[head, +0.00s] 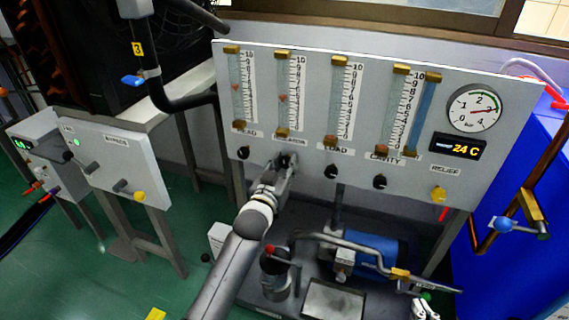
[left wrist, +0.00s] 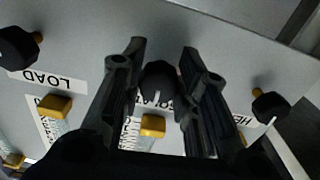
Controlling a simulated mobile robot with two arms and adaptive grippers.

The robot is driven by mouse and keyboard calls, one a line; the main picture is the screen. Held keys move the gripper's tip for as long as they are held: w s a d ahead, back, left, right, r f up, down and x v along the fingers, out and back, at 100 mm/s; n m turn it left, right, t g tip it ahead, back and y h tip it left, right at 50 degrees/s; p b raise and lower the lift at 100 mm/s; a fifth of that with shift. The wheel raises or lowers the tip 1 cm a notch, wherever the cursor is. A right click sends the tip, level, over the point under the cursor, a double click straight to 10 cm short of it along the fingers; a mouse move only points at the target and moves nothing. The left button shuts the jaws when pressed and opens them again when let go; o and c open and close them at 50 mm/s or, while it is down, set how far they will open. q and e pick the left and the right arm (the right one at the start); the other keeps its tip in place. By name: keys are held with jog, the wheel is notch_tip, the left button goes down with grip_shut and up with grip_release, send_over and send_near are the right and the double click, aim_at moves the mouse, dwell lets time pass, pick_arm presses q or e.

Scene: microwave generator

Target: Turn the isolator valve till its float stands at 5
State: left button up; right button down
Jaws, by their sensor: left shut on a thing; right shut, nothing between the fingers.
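The isolator valve is a black knob (left wrist: 158,82) with a white pointer mark, under the second tube of the grey panel. My left gripper (head: 287,160) is shut on it; the left wrist view shows the knob between the two dark fingers (left wrist: 160,75). In the head view the gripper mostly hides the knob. The isolator float (head: 282,99) is a small reddish piece near the middle of its tube, around 4 to 5; the exact reading is too small to tell.
Neighbouring black knobs are the head knob (head: 243,152), load knob (head: 330,171) and cavity knob (head: 379,181). A yellow relief knob (head: 438,194) sits at right below a gauge (head: 474,108). A pump with pipes (head: 370,250) stands below the panel.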

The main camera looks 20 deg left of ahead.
pick_arm(q)
jog(key=o, duration=1)
jog(key=s, duration=1.2)
jog(key=shift+a, duration=0.2)
